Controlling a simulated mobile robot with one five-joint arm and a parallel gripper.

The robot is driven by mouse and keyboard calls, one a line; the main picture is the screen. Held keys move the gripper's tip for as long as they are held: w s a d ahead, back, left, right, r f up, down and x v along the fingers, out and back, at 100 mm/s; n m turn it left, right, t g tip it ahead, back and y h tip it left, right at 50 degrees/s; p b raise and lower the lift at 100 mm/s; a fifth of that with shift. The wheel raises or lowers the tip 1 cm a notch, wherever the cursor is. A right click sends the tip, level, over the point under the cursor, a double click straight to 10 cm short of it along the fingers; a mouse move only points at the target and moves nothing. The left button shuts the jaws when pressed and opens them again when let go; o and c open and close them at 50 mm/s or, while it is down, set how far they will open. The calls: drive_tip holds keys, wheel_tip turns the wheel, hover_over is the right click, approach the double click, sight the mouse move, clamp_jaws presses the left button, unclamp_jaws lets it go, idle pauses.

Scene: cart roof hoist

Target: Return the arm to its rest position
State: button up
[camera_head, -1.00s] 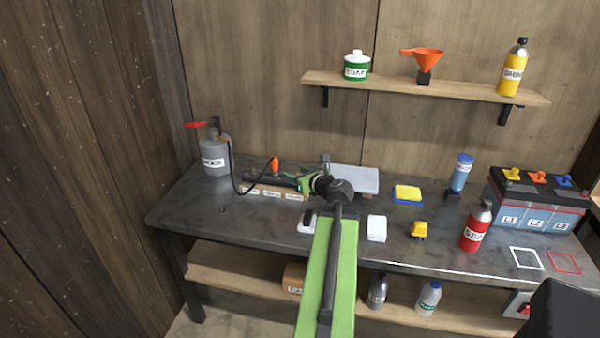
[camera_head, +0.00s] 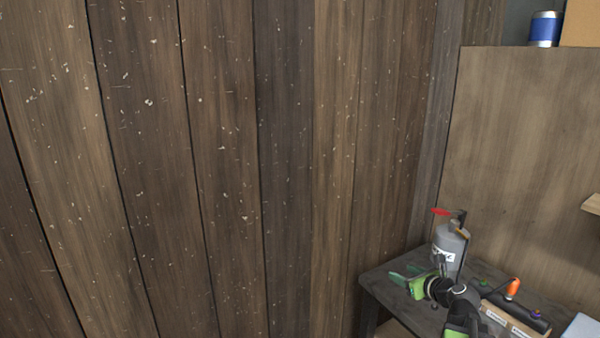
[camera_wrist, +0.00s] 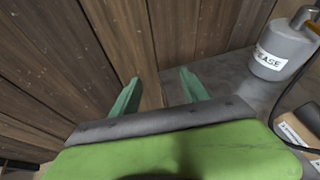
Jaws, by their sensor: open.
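My gripper (camera_head: 406,274) is over the left end of the dark workbench (camera_head: 382,288) in the head view, just left of the grey grease can (camera_head: 446,243). My green and black arm reaches up to it from the lower right. In the wrist view the two green fingers of my gripper (camera_wrist: 160,84) stand apart with nothing between them. They point toward the plank wall (camera_wrist: 175,35) and the bench end. The grease can (camera_wrist: 283,50) is at the upper right there, apart from the fingers.
An orange-tipped nozzle (camera_head: 513,287) with a dark hose and small labelled boxes (camera_head: 505,320) lie on the bench right of my arm. The plank wall fills the left of the head view. A blue can (camera_head: 544,28) stands on a ledge at the upper right.

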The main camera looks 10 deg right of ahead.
drive_tip(key=s+a+f+n+g+y+p, duration=0.1)
drive_tip(key=a+f+n+g+y, duration=0.2)
drive_tip(key=a+n, duration=0.9)
drive_tip(key=a+f+n+g+p, duration=0.25)
drive_tip(key=a+n+g, duration=0.25)
drive_tip(key=a, duration=1.6)
drive_tip(key=s+a+f+n+g+h, duration=0.2)
drive_tip(key=s+f+n, duration=0.2)
drive_tip(key=s+n, duration=0.25)
drive_tip(key=s+d+f+n+g+h, duration=0.1)
drive_tip(key=s+d+n, duration=0.4)
drive_tip(key=n, duration=0.5)
drive_tip(key=shift+s+d+f+g+h, duration=0.2)
drive_tip(key=shift+d+g+h, duration=0.3)
drive_tip(key=shift+g+h, duration=0.5)
drive_tip(key=shift+w, duration=0.1)
